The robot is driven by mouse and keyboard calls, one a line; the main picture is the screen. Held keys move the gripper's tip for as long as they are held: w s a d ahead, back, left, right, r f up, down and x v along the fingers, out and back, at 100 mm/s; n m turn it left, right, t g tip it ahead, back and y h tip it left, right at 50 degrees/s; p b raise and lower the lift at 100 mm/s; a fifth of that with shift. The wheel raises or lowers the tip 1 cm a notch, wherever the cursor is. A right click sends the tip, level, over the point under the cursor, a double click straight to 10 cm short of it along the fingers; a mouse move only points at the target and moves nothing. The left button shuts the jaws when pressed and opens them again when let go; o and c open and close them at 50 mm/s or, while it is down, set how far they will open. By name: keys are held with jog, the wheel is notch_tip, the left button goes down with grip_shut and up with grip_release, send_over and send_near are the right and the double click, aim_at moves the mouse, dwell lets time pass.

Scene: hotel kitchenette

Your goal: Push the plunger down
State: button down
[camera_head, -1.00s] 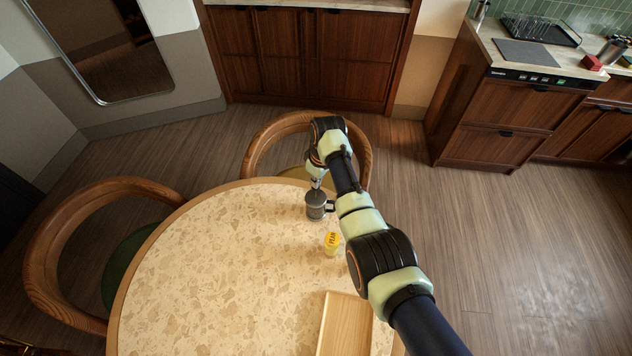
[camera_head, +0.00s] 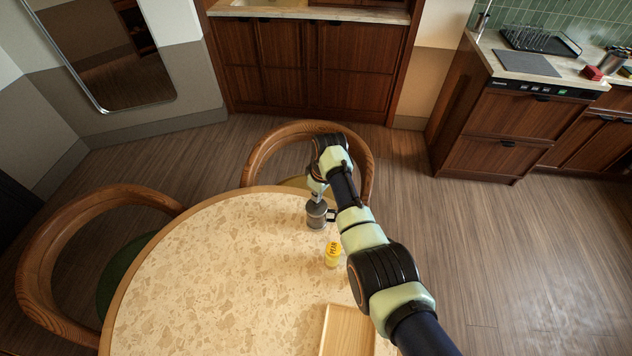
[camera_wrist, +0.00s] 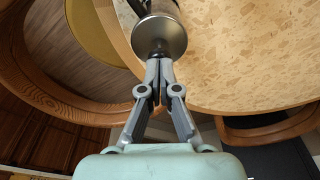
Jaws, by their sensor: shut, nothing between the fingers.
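A grey French press (camera_head: 317,217) with a dark handle stands upright on the round table near its far edge. In the wrist view its round metal lid (camera_wrist: 160,38) shows, with the dark body beyond it partly hidden. My gripper (camera_head: 317,196) is above the press in the head view.
A yellow-labelled jar (camera_head: 333,254) stands on the table (camera_head: 215,270) in front of the press. A wooden tray (camera_head: 347,335) lies near the front, beside my arm. Wooden chairs stand at the far edge (camera_head: 262,150) and left (camera_head: 40,250). The table's left side is clear.

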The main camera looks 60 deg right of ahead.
jog(key=shift+s+a+f+b, duration=0.1)
jog(key=shift+s+f+b, duration=0.1)
jog(key=shift+f+b, duration=0.55)
jog(key=r+p, duration=0.1)
jog(key=p, duration=0.1)
jog(key=r+p, duration=0.1)
jog(key=r, duration=0.1)
jog(key=shift+w+d+r+p, duration=0.1)
jog(key=shift+w+d+p, duration=0.1)
jog(key=shift+w+p, duration=0.15)
notch_tip(320, 180, up, 2)
jog(key=shift+s+r+p, duration=0.1)
jog(key=shift+p, duration=0.9)
jog(key=shift+a, duration=0.1)
